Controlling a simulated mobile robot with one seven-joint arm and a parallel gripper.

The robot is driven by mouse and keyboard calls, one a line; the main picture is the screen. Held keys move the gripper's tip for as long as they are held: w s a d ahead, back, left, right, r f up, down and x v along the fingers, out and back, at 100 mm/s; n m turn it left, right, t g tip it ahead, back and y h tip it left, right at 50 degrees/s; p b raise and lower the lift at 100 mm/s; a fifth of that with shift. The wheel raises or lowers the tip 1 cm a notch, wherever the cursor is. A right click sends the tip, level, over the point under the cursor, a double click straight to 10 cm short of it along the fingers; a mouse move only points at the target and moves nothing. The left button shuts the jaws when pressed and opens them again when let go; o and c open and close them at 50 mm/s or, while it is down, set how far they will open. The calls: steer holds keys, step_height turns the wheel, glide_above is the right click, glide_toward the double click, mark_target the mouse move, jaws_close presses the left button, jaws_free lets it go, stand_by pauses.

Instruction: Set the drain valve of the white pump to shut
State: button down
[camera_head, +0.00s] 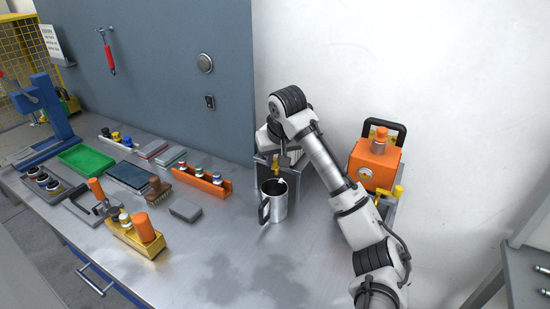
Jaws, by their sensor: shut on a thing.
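A grey stand (265,174) against the wall carries a yellow drain valve (276,166) on its front. The white pump's body above it cannot be told apart from my white arm, which covers that spot. My gripper (278,154) is at the yellow valve and appears shut on its handle. The fingers are small and partly hidden by my wrist, and the handle's exact angle is hard to read. A steel mug (279,207) with a black handle stands upright just below and in front of the valve.
An orange pump (375,162) with a black handle and its own yellow valve (398,192) stands to the right, behind my forearm. An orange rack (202,182), a brush (157,191) and a yellow block (135,238) lie left. The front bench middle is clear.

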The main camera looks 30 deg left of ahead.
steer(key=shift+d, duration=0.1)
steer(key=n, duration=0.1)
steer(key=d+n+g, duration=0.1)
steer(key=n, duration=0.1)
steer(key=n+y, duration=0.1)
steer(key=shift+w+d+n+g, duration=0.3)
steer(key=shift+w+n, duration=0.1)
steer(key=shift+w+d+n+g+h, duration=0.3)
steer(key=shift+w+n+g, duration=0.45)
steer(key=shift+n, duration=1.35)
steer(key=shift+w+d+n+g+h, duration=0.1)
steer(key=shift+w+d+n+g, duration=0.5)
steer(key=shift+n, duration=1.5)
steer(key=shift+w+d+n+g+h, duration=0.15)
steer(key=shift+w+n+g, duration=0.8)
steer(key=shift+n, duration=1.15)
steer(key=shift+a+r, duration=0.1)
steer(key=c, duration=1.3)
jaws_free()
